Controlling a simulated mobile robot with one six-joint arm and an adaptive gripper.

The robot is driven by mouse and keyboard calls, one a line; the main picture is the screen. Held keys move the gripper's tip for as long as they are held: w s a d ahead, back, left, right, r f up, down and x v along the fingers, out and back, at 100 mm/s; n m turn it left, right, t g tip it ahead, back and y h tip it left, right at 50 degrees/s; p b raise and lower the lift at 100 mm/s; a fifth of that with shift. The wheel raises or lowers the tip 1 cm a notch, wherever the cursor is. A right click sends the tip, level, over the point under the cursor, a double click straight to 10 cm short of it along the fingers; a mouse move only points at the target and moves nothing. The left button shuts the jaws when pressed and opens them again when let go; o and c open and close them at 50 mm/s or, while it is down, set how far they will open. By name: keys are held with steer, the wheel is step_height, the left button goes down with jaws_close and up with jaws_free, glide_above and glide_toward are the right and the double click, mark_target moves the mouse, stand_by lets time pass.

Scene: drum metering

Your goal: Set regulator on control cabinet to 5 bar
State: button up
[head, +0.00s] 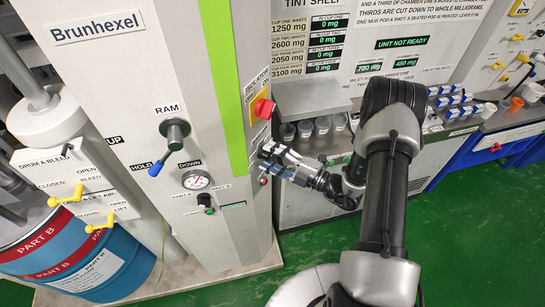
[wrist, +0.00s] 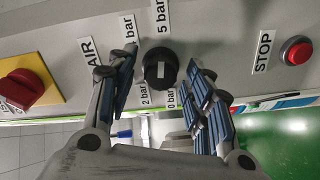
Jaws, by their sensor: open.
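The regulator is a black round knob (wrist: 160,68) with a white mark on its face, on the grey side panel of the control cabinet (head: 237,120). Labels around it read 0 bar (wrist: 171,100), 2 bar (wrist: 143,95) and 5 bar (wrist: 161,18); another bar label (wrist: 130,28) is partly cut off by my finger. I cannot tell which label the mark points at. My gripper (wrist: 160,78) is open, one finger on each side of the knob, with visible gaps. In the head view my gripper (head: 277,160) is at the cabinet's side and hides the knob.
A red isolator handle on a yellow plate (wrist: 24,88) is left of the knob in the wrist view; it also shows in the head view (head: 263,108). A red STOP button (wrist: 296,52) is to the right. The tint shelf (head: 310,98) with jars stands close beside the cabinet.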

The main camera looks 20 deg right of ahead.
steer(key=v, duration=1.2)
stand_by(0.5)
steer(key=s+a+r+n+g+h+b, duration=0.1)
steer(key=s+a+r+n+g+b, duration=0.35)
steer(key=n, duration=0.75)
steer(key=s+a+r+n+g+b, duration=0.2)
steer(key=s+a+n+g+b, duration=0.25)
steer(key=a+n+g, duration=0.6)
steer(key=s+d+n+t+h+b, duration=0.3)
steer(key=s+n+h+b, duration=0.2)
steer(key=n, duration=0.8)
steer(key=s+d+n+t+h+b, duration=0.3)
steer(key=s+n+t+h+b, duration=0.1)
steer(key=n, duration=0.9)
steer(key=s+h+b, duration=0.1)
steer(key=h, duration=0.1)
steer(key=shift+d+f+n+h, duration=0.35)
steer(key=shift+h, duration=0.05)
